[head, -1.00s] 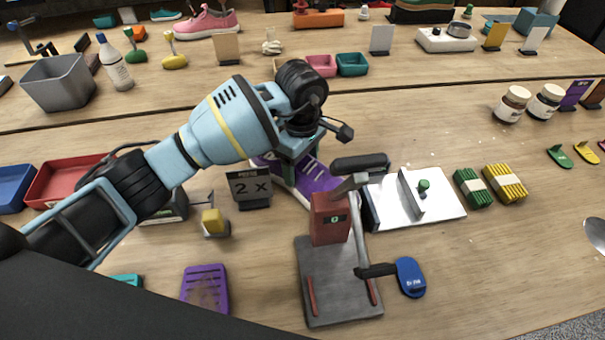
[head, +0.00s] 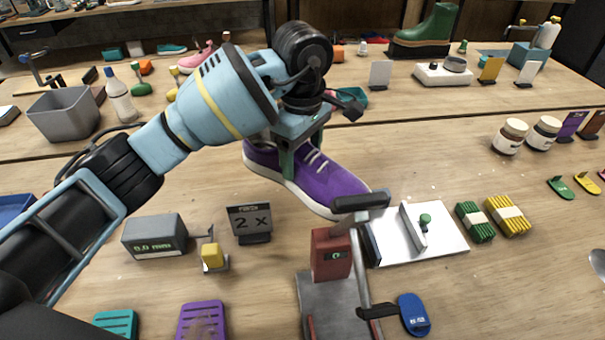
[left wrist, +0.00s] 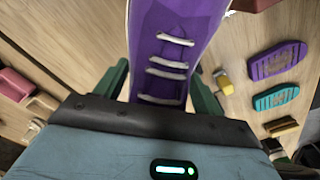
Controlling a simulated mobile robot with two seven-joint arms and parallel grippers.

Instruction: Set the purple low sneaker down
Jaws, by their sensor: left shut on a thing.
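The purple low sneaker (head: 325,184) has a white sole and white laces. In the head view it shows near the middle, its toe toward the lower right, behind the handle of a red press. My left gripper (head: 297,150) is shut on the sneaker, with green fingers at its upper. The left wrist view shows the purple upper (left wrist: 175,50) and laces between the two fingers. The heel end is partly hidden by the gripper. Whether the sole touches the table I cannot tell. My right gripper is not in view.
A red press (head: 331,255) stands in front of the sneaker. A white board (head: 445,243) lies to its right. The wooden table right of the sneaker (head: 430,150) is clear.

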